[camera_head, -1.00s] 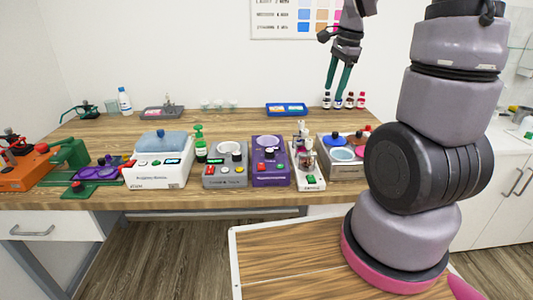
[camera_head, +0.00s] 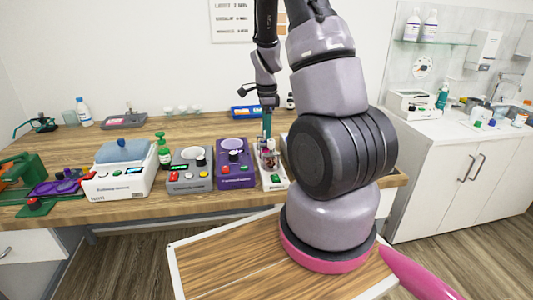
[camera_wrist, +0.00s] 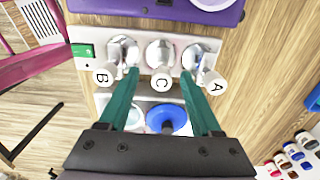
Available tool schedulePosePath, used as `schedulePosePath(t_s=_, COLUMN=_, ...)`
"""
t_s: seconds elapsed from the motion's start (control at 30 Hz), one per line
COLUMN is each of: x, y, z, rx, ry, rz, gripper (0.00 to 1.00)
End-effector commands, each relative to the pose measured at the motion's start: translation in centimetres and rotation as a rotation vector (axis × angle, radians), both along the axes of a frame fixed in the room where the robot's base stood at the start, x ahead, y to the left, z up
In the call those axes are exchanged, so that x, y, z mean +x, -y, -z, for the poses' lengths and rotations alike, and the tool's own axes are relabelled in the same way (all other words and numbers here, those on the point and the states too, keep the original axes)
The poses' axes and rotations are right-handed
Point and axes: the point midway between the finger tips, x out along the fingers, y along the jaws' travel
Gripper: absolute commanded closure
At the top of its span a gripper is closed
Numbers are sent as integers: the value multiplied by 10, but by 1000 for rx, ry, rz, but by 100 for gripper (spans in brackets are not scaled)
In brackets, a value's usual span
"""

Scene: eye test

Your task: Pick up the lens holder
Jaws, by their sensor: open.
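A narrow white unit (camera_head: 273,179) with small upright pieces on it stands near the table's front edge. In the wrist view this white unit (camera_wrist: 90,68) carries three shiny round pieces with white labels: B (camera_wrist: 123,52), C (camera_wrist: 159,54) and A (camera_wrist: 200,57). I cannot tell which piece is the lens holder. My gripper (camera_wrist: 160,74) is open, its teal fingers pointing at the unit. In the wrist view its tips lie either side of label C, overlapping the parts near B and A. In the head view my gripper (camera_head: 267,130) is low at the unit; contact is unclear.
A purple device (camera_head: 236,172) and a grey device (camera_head: 189,176) stand left of the unit. A blue knob (camera_wrist: 166,119) shows between my fingers, on a neighbouring device my arm hides in the head view. Small bottles (camera_wrist: 297,152) stand nearby.

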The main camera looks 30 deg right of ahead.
Motion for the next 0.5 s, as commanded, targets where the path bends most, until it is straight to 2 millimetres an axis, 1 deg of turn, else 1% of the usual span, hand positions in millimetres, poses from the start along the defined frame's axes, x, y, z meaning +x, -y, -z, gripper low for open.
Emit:
schedulePosePath(t_s=0.03, x=0, y=2, z=10, rx=0, ry=-4, rz=0, gripper=34)
schedulePosePath(t_s=0.1, x=1, y=3, z=21, rx=1, ry=-5, rz=2, gripper=34)
schedulePosePath(t_s=0.2, x=1, y=3, z=33, rx=1, ry=-3, rz=-1, gripper=34)
schedulePosePath(t_s=0.3, x=1, y=2, z=38, rx=1, ry=-2, rz=-1, gripper=34)
schedulePosePath(t_s=0.5, x=2, y=2, z=38, rx=0, ry=0, rz=-2, gripper=34)
